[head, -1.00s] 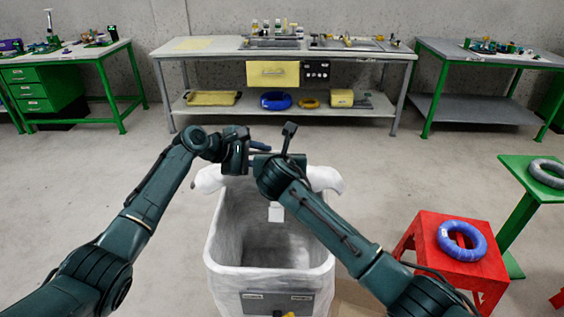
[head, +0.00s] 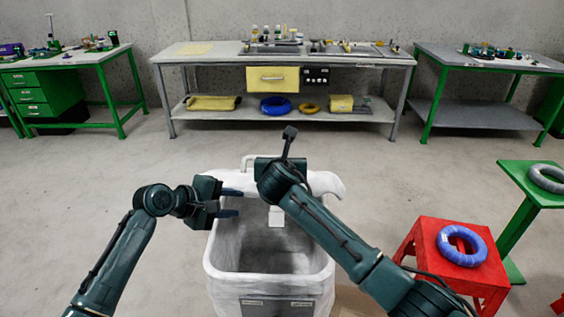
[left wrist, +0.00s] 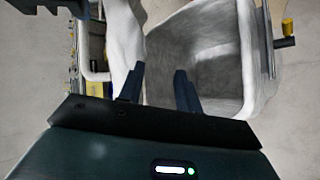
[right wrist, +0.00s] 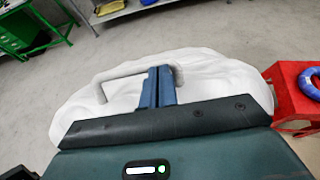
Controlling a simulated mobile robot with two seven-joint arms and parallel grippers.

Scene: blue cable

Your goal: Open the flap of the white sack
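The white sack (head: 270,285) stands upright in front of me, its mouth open to the grey inside. Its white flap (head: 325,183) lies folded back over the far rim and fills much of the right wrist view (right wrist: 215,75). My left gripper (head: 236,202) is open and empty, over the left rim near the far left corner. In the left wrist view (left wrist: 160,75) its fingers are apart. My right gripper (right wrist: 159,72) is shut over the folded flap, by a pale bar handle (right wrist: 125,72). I cannot tell whether cloth is pinched between its fingers.
A red stool (head: 458,262) with a blue cable coil (head: 462,245) stands to the right of the sack. A green stand (head: 525,205) is beyond it. A long workbench (head: 210,55) stands at the back. The floor between bench and sack is clear.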

